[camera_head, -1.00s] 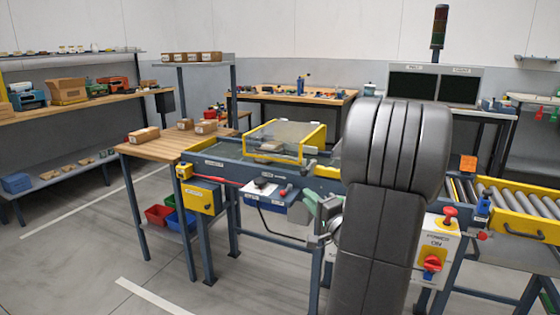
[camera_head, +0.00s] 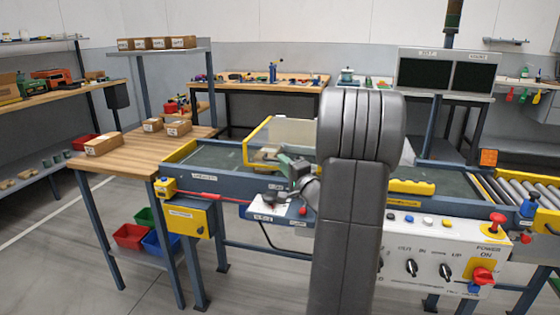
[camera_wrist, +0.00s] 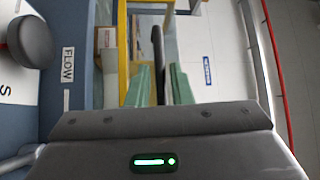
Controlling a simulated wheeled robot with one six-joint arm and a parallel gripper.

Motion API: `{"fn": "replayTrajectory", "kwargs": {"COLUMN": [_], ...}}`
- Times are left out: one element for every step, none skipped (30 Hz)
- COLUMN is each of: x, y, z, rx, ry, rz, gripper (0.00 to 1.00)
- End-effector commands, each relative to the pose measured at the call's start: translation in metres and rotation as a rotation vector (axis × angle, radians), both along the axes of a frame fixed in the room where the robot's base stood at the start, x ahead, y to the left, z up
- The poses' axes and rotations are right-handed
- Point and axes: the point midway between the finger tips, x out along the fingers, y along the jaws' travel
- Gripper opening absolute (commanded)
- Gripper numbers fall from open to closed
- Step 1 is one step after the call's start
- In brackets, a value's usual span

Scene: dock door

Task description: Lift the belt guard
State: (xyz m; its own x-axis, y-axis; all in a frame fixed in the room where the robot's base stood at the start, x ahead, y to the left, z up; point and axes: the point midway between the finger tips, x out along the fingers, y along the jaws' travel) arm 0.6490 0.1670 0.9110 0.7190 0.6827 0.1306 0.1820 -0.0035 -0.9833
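The belt guard (camera_head: 250,146) is a clear cover with a yellow frame over the left part of the conveyor. It looks lowered over the belt; my arm hides its right side. My gripper (camera_head: 284,160), with green fingers, is at its near side. In the wrist view the guard's yellow frame (camera_wrist: 124,45) lies just beyond the fingers. A dark upright bar (camera_wrist: 158,45), perhaps the guard's handle, shows between the fingers of my gripper (camera_wrist: 159,72). The fingers stand apart with narrow gaps beside the bar. I cannot tell whether they touch it.
A control panel (camera_head: 436,250) with knobs and a red switch is on the conveyor's front. A wooden table (camera_head: 150,150) with small boxes joins the left end. Rollers (camera_head: 500,190) continue at right. A red cord (camera_head: 205,195) runs along the front rail.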

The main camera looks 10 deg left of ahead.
Motion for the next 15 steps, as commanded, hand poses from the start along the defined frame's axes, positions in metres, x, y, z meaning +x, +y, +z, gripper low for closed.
{"fn": "replayTrajectory", "kwargs": {"x": [0.005,0.008,0.012,0.014,0.015,0.017,0.018,0.019,0.02,0.02,0.02,0.021,0.021,0.021,0.021], "y": [0.006,0.009,0.011,0.013,0.015,0.017,0.018,0.019,0.019,0.02,0.02,0.02,0.02,0.02,0.02], "z": [0.001,0.002,0.002,0.002,0.003,0.003,0.003,0.003,0.003,0.004,0.004,0.004,0.004,0.004,0.004], "rx": [0.0,0.0,-0.001,0.0,0.0,0.0,0.0,0.0,0.0,-0.001,-0.001,-0.001,-0.001,-0.001,-0.001], "ry": [-0.001,-0.001,0.001,0.0,0.0,0.0,0.0,0.0,0.0,0.001,0.001,0.001,0.001,0.001,0.001], "rz": [0.003,0.002,0.002,0.002,0.002,0.002,0.002,0.001,0.001,0.001,0.0,0.0,0.0,0.0,0.0], "gripper": [0.2,0.2,0.2,0.2,0.2,0.2,0.2,0.2,0.2,0.2,0.2,0.2,0.2,0.2,0.2]}}
